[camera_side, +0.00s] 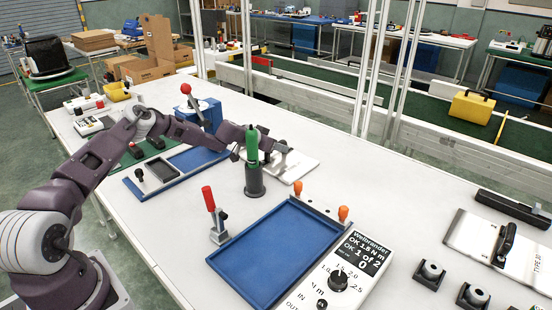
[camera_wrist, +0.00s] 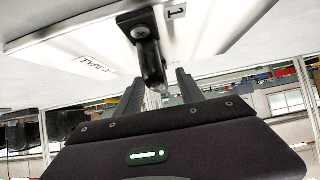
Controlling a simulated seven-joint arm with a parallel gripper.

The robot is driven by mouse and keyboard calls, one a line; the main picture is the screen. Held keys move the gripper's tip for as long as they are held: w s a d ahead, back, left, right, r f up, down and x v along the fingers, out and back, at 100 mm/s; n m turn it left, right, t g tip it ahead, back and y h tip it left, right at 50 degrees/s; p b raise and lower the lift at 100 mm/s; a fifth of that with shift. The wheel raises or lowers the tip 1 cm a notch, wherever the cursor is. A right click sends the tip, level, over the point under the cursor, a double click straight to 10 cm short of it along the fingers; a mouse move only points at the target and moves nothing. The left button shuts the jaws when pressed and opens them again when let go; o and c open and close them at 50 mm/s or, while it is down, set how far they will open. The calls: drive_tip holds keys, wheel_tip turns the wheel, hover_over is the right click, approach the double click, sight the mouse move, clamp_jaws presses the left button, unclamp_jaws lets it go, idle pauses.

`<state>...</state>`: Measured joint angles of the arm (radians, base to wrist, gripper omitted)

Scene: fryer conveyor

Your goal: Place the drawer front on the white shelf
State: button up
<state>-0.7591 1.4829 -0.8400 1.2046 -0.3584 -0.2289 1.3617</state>
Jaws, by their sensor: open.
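A white drawer front with a black handle (camera_wrist: 150,45) lies flat in the wrist view, its white panel (camera_wrist: 60,40) carrying a "TYPE 2" style label, partly cut off. The same panel (camera_side: 301,166) shows in the side view on the white table beyond the green-topped post. My gripper (camera_wrist: 158,88) is open, its two dark fingers on either side of the near end of the handle. Whether they touch it I cannot tell. In the side view my gripper (camera_side: 272,148) is at the panel, partly hidden by the green-topped post. I cannot single out the white shelf.
The green-topped post (camera_side: 253,160) stands close to my arm. A blue tray (camera_side: 265,255) with a red-knobbed clamp (camera_side: 210,205) and a screwdriver controller (camera_side: 345,270) are in front. A second handled white panel (camera_side: 480,240) lies right.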

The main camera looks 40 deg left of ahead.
clamp_jaws()
drive_tip(key=shift+r, duration=0.1)
idle(1.2)
